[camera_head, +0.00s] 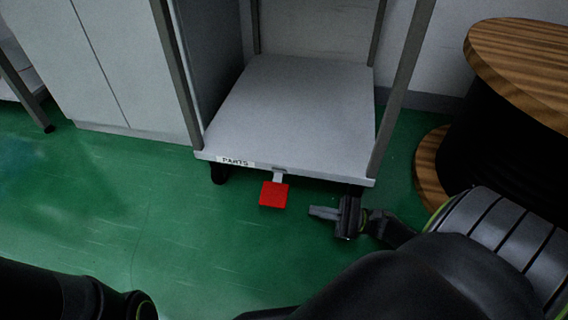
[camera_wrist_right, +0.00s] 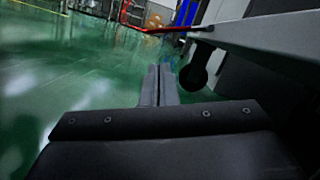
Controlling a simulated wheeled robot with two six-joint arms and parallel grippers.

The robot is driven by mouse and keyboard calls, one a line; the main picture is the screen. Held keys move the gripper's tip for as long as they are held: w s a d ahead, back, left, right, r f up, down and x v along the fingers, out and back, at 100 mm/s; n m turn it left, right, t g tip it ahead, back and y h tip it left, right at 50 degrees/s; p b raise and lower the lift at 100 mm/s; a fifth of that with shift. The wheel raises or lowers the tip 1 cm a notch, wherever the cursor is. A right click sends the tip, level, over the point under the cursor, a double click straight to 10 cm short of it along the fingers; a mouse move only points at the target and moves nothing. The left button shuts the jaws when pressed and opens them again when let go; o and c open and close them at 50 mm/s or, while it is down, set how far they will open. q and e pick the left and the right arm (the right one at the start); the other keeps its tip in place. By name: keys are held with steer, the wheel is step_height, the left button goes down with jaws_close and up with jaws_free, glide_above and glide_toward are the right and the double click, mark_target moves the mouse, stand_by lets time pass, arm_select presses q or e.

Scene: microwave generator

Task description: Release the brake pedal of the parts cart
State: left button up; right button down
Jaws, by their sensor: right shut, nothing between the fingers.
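The parts cart (camera_head: 290,110) stands against the back wall, with a grey lower shelf, grey posts and a "PARTS" label on its front edge. Its red brake pedal (camera_head: 273,194) sticks out from the middle of the front edge, low over the floor. My right gripper (camera_head: 312,211) is shut and empty, to the right of the pedal and apart from it. In the right wrist view its closed fingers (camera_wrist_right: 159,85) point toward the red pedal (camera_wrist_right: 165,29), which shows edge-on beyond them. My left gripper is not in view; only part of the left arm shows.
A black caster (camera_wrist_right: 194,72) hangs under the cart in the wrist view. A wooden cable spool (camera_head: 525,65) stands right of the cart. A white cabinet (camera_head: 95,60) stands to the left. The green floor (camera_head: 150,215) in front is clear.

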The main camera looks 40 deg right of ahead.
mark_target(274, 194)
stand_by(0.3)
steer(key=b+x, duration=0.2)
steer(key=x, duration=0.8)
steer(key=shift+b, duration=0.3)
